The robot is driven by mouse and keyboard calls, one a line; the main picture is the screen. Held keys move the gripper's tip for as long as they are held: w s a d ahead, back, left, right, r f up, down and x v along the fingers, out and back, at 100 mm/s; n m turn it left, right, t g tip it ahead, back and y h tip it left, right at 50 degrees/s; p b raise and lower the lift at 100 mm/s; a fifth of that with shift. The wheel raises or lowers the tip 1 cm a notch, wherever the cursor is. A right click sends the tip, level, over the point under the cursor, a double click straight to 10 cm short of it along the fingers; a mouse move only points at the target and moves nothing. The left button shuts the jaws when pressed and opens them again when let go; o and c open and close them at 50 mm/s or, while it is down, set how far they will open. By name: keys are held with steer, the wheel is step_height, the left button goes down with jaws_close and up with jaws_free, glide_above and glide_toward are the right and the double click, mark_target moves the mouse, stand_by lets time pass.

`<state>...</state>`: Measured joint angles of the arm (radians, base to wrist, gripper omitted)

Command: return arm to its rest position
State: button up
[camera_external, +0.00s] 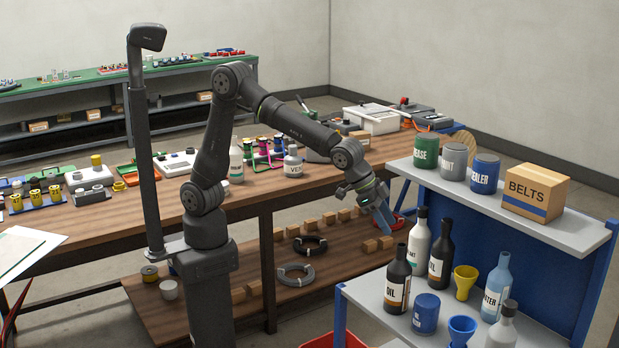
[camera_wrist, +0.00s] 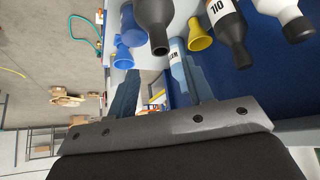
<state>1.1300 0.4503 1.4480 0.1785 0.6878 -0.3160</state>
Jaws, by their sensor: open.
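My arm stands bent at the middle of the outside view, with its forearm reaching down to the right. My gripper (camera_external: 382,217) hangs with its blue fingers pointing down, in front of the blue-backed shelf unit (camera_external: 470,222) and left of its bottles. In the wrist view, my gripper (camera_wrist: 157,88) shows its two blue fingers apart, with nothing held between them. Bottles and funnels show beyond the fingers there, including the dark oil bottle (camera_wrist: 229,28) and a yellow funnel (camera_wrist: 199,36).
The shelf's upper board carries cans and a belts box (camera_external: 535,192). Its lower board holds the oil bottle (camera_external: 397,282), other bottles and funnels, close right of my gripper. A wooden workbench (camera_external: 255,198) with parts stands behind my arm. Open air lies above the arm.

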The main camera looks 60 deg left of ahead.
mark_target(403, 246)
steer(key=x, duration=1.1)
steer(key=shift+f, duration=0.15)
steer(key=r, duration=0.3)
steer(key=s+r, duration=0.1)
steer(key=r, duration=0.1)
steer(key=shift+r, duration=0.15)
steer(key=s+a+r, duration=0.1)
steer(key=s+r, duration=0.5)
steer(key=s, duration=0.5)
steer(key=w+a+r+n+t+y, duration=0.1)
steer(key=w+a+n, duration=0.1)
steer(key=w+a, duration=0.8)
steer(key=w+a+r+n+t+y, duration=0.1)
steer(key=w+a+n, duration=0.2)
steer(key=w+a, duration=0.8)
steer(key=a, duration=0.8)
steer(key=shift+w+a, duration=0.25)
steer(key=shift+o, duration=0.4)
